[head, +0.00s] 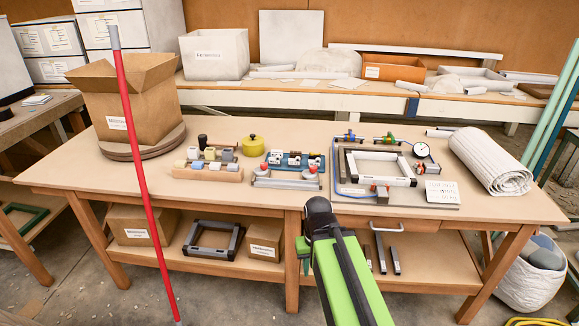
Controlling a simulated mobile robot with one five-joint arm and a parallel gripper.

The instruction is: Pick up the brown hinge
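I cannot make out a hinge that is clearly brown. Small hinge-like pieces in white, grey and yellowish tones sit on a tan wooden rack (208,173) at the left-centre of the workbench. More small white pieces stand on a blue holder (293,158) to its right. My green and black arm rises from the bottom centre, and its black joint shows in front of the bench's front edge. My gripper's fingers do not show, so I see nothing held.
A cardboard box (122,105) stands on a round board at the bench's left. A red pole (139,160) rises in front. A frame fixture (380,168) and a rolled white mat (489,160) are at right. A yellow pot (253,146) stands behind the rack. The bench front left is clear.

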